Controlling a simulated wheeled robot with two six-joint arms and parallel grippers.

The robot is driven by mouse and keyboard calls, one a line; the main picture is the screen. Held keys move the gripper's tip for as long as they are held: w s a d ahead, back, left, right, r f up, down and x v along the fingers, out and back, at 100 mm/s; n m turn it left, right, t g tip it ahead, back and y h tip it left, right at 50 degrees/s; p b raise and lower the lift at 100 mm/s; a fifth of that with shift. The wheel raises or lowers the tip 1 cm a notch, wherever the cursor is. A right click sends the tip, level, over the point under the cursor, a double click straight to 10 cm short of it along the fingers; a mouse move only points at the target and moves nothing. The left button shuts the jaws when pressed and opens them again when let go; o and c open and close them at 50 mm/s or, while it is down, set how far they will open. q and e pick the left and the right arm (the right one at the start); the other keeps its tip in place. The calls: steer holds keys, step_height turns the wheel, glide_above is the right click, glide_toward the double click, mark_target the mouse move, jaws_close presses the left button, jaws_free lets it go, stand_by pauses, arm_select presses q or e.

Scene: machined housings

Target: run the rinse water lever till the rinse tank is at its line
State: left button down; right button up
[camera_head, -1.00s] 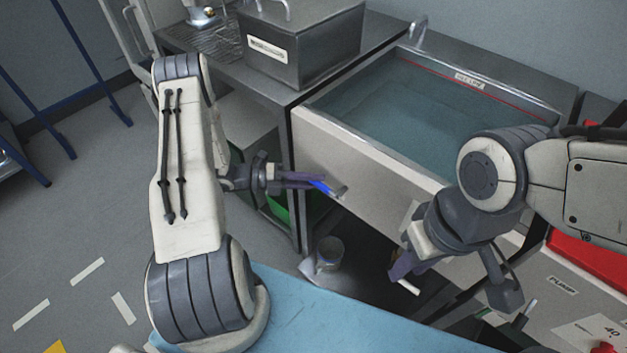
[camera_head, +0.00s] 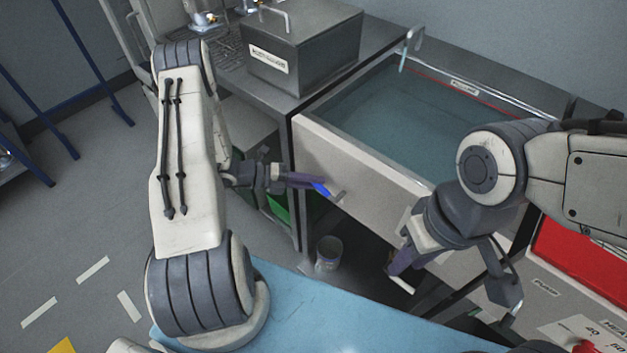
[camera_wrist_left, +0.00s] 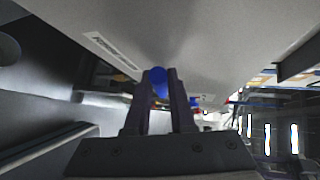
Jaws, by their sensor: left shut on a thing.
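The rinse tank (camera_head: 345,160) is a pale-fronted basin of blue-green water (camera_head: 405,125). A red line (camera_head: 432,76) with a label (camera_head: 464,87) runs along its far inner wall; the water looks a little below it. A bent tap (camera_head: 415,38) at the far left corner has a thin pale-blue stream under it. The lever (camera_head: 321,188) has a blue handle and sits on the tank's front. My left gripper (camera_head: 318,184) is shut on it; the blue handle also shows between the fingers in the left wrist view (camera_wrist_left: 158,83). My right gripper (camera_head: 398,275) hangs before the tank front, its opening unclear.
A lidded metal box (camera_head: 305,55) with a label stands left of the tank on the metal bench. A can (camera_head: 328,253) stands below. A blue surface (camera_head: 330,310) lies in front, and a red panel (camera_head: 580,255) is at the right. Open floor lies to the left.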

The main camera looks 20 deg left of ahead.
arm_select(q)
steer(key=c, duration=0.8)
jaws_free()
steer(key=shift+o, duration=0.2)
steer(key=b+v, duration=0.1)
steer(key=v, duration=0.9)
steer(key=shift+a, duration=0.3)
steer(key=shift+r, duration=0.15)
